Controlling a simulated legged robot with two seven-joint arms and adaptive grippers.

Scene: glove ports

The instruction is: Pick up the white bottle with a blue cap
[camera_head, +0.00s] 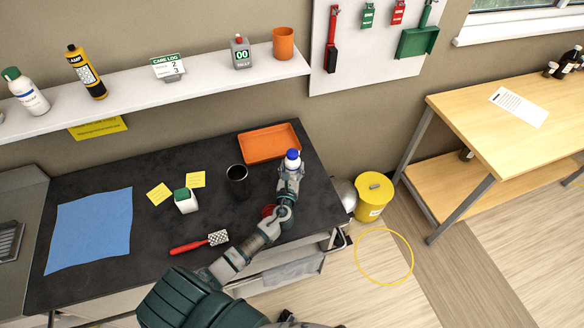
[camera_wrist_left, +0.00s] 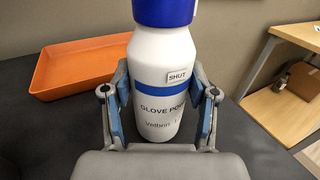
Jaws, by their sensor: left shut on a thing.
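The white bottle with a blue cap (camera_wrist_left: 158,75) stands upright between the fingers of my left gripper (camera_wrist_left: 160,108) in the left wrist view. It has a blue band, a "SHUT" label and dark lettering. The left gripper is shut on its lower body, with a finger on each side. In the head view the bottle's blue cap (camera_head: 292,155) shows above my left gripper (camera_head: 291,172), at the right part of the dark counter. Most of the bottle's body is hidden there. I cannot tell whether its base touches the counter. My right gripper is not in view.
An orange tray (camera_head: 268,144) lies just behind the bottle. A black cup (camera_head: 237,174) stands to its left, with a green-capped white bottle (camera_head: 186,202) farther left. A red-handled brush (camera_head: 198,243) lies near the front. A blue cloth (camera_head: 88,230) covers the counter's left.

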